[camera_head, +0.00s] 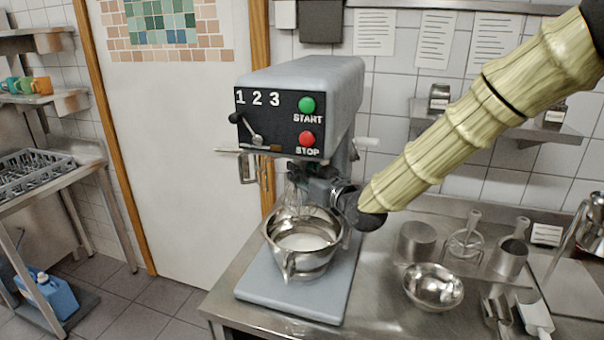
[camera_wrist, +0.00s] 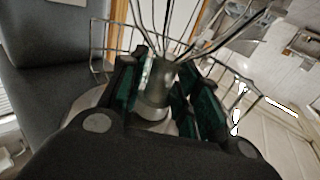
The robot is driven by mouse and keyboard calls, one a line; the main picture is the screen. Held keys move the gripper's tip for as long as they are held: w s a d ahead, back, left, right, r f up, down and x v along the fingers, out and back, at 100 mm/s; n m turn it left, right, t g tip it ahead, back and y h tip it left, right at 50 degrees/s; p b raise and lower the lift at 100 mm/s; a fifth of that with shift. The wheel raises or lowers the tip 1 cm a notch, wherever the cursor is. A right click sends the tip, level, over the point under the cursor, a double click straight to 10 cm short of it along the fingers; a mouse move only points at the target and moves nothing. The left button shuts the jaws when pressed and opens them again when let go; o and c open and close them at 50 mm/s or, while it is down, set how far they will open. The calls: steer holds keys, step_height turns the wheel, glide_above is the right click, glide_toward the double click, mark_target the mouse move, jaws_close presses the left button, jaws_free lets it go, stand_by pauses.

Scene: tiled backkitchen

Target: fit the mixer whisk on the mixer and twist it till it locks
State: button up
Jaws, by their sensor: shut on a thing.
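The mixer (camera_head: 315,90) is a grey stand mixer with a black panel, a green START button and a red STOP button. The whisk (camera_head: 297,198) is a wire whisk under the mixer head, above the bowl. In the wrist view my gripper (camera_wrist: 165,90) is shut on the metal stem of the whisk (camera_wrist: 156,100), with its wires spreading toward the top. Whether the stem touches the mixer's socket cannot be seen.
A steel bowl (camera_head: 278,256) with pale contents sits on the mixer's base (camera_head: 258,293), close under the whisk. A wire guard (camera_wrist: 97,45) surrounds the whisk. A small bowl (camera_head: 434,287), a metal pot (camera_head: 416,241) and utensils stand on the counter to the right.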

steer(key=shift+m+t+h+b, duration=0.9)
steer(key=shift+m+h+b, duration=0.25)
steer(key=shift+h, duration=0.45)
stand_by(1.4)
